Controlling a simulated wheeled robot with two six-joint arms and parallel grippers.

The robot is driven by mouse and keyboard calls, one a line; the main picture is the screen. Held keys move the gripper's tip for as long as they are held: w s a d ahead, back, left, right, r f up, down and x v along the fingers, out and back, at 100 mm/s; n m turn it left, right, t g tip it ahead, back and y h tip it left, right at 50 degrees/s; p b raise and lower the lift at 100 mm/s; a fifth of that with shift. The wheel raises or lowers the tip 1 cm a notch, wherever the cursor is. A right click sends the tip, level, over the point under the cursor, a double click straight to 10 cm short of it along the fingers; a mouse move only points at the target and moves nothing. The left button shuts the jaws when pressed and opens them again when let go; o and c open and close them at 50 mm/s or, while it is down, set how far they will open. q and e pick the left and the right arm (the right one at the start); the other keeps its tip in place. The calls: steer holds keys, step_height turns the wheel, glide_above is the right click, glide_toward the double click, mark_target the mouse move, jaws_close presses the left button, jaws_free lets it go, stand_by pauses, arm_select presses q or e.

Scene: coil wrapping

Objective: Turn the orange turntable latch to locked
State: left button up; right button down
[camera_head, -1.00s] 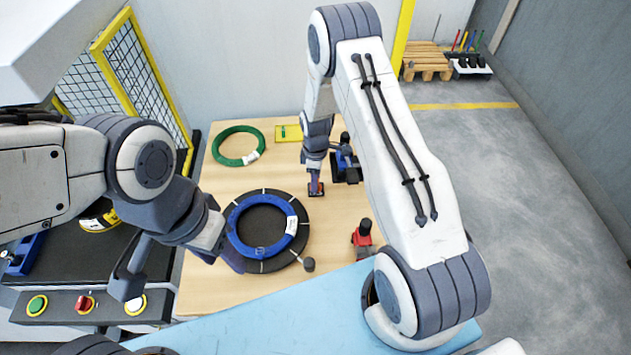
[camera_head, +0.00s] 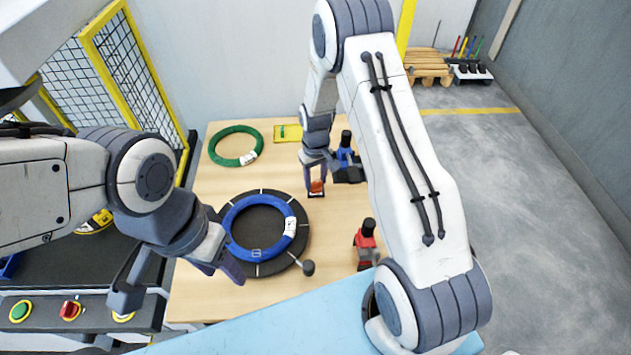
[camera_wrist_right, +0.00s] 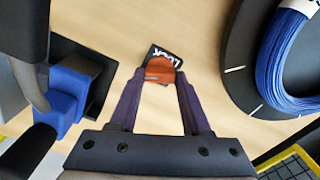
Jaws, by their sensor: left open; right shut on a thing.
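The orange latch (camera_wrist_right: 159,69) sits on a small dark plate with white "LOCK" lettering (camera_wrist_right: 165,54), beside the turntable. My right gripper (camera_head: 316,191) is at the latch, its fingers shut on it in the right wrist view (camera_wrist_right: 157,75). The latch also shows between the fingers in the head view (camera_head: 316,186). The black turntable (camera_head: 262,222) carries a blue coil (camera_head: 232,212) with a white label. My left gripper (camera_head: 222,272) is open and empty, low and to the left of the turntable's front edge.
A green coil (camera_head: 217,152) and a yellow tray (camera_head: 288,133) lie at the back of the table. A red tool (camera_head: 366,243) stands right of the turntable. Control buttons (camera_head: 70,310) are at front left.

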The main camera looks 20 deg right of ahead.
mark_target(315, 182)
steer(key=shift+m+b, duration=0.5)
steer(key=shift+m, duration=1.8)
steer(key=shift+c, duration=1.8)
jaws_free()
step_height(315, 182, up, 11)
steer(key=b, duration=0.2)
steer(key=shift+f, duration=0.2)
